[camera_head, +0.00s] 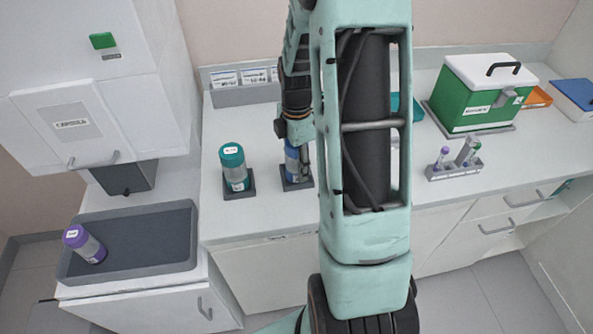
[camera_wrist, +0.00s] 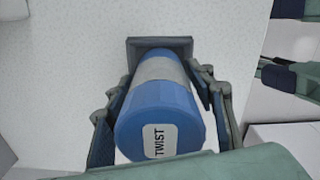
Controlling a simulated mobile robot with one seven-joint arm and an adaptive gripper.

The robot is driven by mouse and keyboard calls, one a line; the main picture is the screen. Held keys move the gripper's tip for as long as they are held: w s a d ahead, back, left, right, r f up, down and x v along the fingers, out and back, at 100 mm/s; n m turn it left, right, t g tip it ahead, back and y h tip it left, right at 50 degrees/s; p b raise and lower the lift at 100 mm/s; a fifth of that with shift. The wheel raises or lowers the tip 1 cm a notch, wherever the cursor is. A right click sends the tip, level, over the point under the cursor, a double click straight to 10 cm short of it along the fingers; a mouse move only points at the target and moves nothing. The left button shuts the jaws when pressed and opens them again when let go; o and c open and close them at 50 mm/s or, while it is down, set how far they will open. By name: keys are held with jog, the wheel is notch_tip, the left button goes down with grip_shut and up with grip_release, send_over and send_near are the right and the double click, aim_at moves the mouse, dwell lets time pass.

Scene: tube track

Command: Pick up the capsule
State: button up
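A blue-capped capsule (camera_wrist: 160,115) with a grey middle band and the label "TWIST" stands upright in a dark square holder (camera_wrist: 183,41) on the counter. In the head view the same capsule (camera_head: 292,163) is partly hidden by my arm. My gripper (camera_wrist: 160,88) is above it, with one finger on each side of the capsule. A narrow pale gap shows beside the right finger, so the fingers look open around it; contact lower down is hard to see. A teal-capped capsule (camera_head: 234,168) stands in its own holder to the left.
The dark tray (camera_head: 150,240) sits on a lower stand at left, below a white dispenser cabinet (camera_head: 110,125). A green box with a white lid (camera_head: 480,95) and a small grey rack (camera_head: 455,171) are on the right counter. The counter's front edge runs below the holders.

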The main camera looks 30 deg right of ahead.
jog(key=c, duration=1)
jog(key=shift+r, duration=0.1)
jog(key=shift+r+p, duration=0.85)
jog(key=shift+r, duration=0.25)
jog(key=s+a+r+p, duration=0.3)
jog(key=s+a+r, duration=0.1)
jog(key=s+r, duration=0.6)
jog(key=shift+s+r, duration=0.35)
jog(key=shift+s, duration=1.4)
jog(key=shift+d, duration=0.1)
